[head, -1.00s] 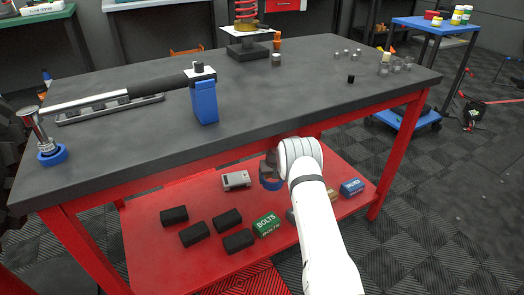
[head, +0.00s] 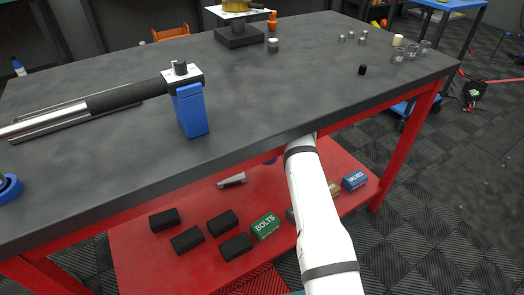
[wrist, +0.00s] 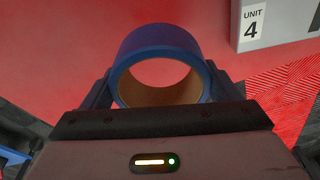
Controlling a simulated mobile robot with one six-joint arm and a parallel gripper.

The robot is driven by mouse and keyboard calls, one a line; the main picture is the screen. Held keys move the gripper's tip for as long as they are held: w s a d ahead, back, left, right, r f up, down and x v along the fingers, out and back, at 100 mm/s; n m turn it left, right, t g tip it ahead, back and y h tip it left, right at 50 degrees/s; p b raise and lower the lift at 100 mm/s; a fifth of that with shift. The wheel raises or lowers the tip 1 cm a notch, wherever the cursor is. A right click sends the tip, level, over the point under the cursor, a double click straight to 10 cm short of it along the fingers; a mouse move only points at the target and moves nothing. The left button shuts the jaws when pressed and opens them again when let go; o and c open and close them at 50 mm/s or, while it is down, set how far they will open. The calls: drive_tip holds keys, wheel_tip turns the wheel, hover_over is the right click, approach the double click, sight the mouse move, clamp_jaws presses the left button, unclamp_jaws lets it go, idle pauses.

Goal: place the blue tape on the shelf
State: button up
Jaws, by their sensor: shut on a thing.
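The blue tape (wrist: 158,40) is a thick blue roll with a brown core. In the wrist view my gripper (wrist: 158,90) is shut on it, one finger at each side, with its hole facing the camera. In the head view only a sliver of the tape (head: 270,161) shows beneath the table edge, and my gripper is hidden under the tabletop. The red lower shelf (head: 140,258) lies under the workbench. A red surface (wrist: 55,40) fills the background behind the tape in the wrist view. I cannot tell whether the tape touches it.
Several black blocks (head: 187,239), a green BOLTS box (head: 266,226), a blue VALVES box (head: 355,180) and a grey item (head: 232,180) stand on the shelf. A grey box marked UNIT 4 (wrist: 275,22) is close at upper right. The tabletop (head: 130,150) overhangs the shelf.

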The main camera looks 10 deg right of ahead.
drive_tip(key=b, duration=0.3)
hover_over(265, 169)
drive_tip(key=shift+s+f, duration=0.2)
drive_tip(key=shift+f, duration=1.1)
drive_tip(key=shift+s+f, duration=0.2)
drive_tip(key=shift+f, duration=1.85)
drive_tip(key=shift+f, duration=0.55)
drive_tip(key=o, duration=1)
